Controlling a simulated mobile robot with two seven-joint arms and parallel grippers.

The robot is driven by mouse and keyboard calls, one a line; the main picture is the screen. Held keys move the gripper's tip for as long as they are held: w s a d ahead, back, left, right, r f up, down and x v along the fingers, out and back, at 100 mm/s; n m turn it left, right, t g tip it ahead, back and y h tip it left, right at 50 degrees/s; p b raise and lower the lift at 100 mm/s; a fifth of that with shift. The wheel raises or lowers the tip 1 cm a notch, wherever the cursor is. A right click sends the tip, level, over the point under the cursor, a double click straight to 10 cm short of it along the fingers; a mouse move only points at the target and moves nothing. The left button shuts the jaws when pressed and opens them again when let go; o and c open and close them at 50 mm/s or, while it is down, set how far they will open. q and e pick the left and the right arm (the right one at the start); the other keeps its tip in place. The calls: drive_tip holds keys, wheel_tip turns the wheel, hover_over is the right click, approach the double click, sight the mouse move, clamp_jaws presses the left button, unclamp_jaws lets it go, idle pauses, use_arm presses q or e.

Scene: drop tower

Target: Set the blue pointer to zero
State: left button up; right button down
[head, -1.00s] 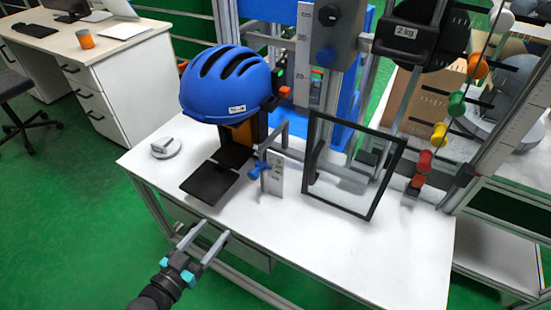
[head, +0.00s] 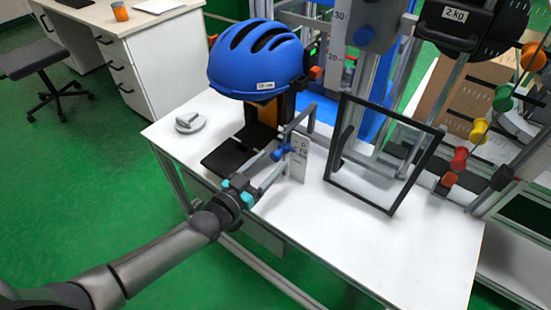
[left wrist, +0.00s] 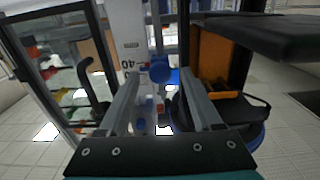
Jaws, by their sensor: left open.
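The white scale plate (left wrist: 126,35) there carries a number that looks like 40. I cannot tell whether a finger touches the pointer. My right gripper is not in view.
A blue helmet (head: 256,55) stands behind and left, above a black plate (head: 228,157). A black upright frame (head: 390,200) stands to the right of the scale. A grey round weight (head: 190,122) lies at the left. The table front (head: 390,260) is clear.

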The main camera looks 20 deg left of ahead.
sight(274, 158)
use_arm(q)
drive_tip(key=shift+b+x, duration=0.35)
drive_tip(key=shift+x, duration=1.25)
drive_tip(key=shift+c, duration=0.3)
clamp_jaws()
